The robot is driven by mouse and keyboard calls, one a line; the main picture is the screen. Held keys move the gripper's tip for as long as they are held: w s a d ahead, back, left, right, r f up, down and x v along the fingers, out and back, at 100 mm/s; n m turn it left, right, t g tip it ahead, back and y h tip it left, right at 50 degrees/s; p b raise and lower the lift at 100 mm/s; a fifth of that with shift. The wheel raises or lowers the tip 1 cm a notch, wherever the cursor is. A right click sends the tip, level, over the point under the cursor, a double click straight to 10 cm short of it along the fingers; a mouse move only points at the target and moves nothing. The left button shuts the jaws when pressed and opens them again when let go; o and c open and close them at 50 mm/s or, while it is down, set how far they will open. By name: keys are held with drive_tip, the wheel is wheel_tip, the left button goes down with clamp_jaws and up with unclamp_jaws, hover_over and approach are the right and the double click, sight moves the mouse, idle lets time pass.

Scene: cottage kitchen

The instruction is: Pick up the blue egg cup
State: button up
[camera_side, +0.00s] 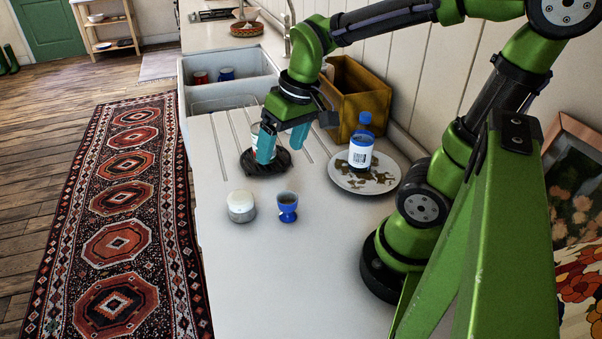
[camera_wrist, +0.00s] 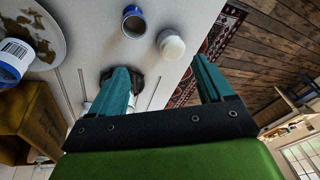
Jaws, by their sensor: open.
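The blue egg cup (camera_side: 287,208) stands upright on the pale worktop, just right of a small white jar. In the wrist view the egg cup (camera_wrist: 133,22) is near the top, beyond my fingertips, with its open mouth showing. My gripper (camera_side: 283,148) has teal fingers and is open.
The white lidded jar (camera_side: 241,206) stands close beside the egg cup. A plate (camera_side: 340,182) bears a blue-capped bottle (camera_side: 361,146). A wooden box (camera_side: 357,92) stands behind. The worktop in front is clear.

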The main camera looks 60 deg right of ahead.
wheel_tip(320, 180, down, 2)
drive_tip(key=w+d+n+g, duration=0.1)
drive_tip(key=d+g, duration=0.1)
drive_tip(key=n+g, duration=0.1)
approach(288, 207)
drive_tip(key=shift+h, duration=0.4)
drive_tip(key=f, duration=0.2)
drive_tip(key=d+f, duration=0.1)
drive_tip(key=f, duration=0.1)
drive_tip(key=w+d+f, duration=0.1)
drive_tip(key=f, duration=0.1)
drive_tip(key=shift+w+f, duration=0.1)
drive_tip(key=shift+a+f, duration=0.15)
drive_tip(key=shift+f, duration=1.15)
drive_tip(key=shift+a+f, duration=0.2)
drive_tip(key=shift+f, duration=1.15)
drive_tip(key=shift+c, duration=0.4)
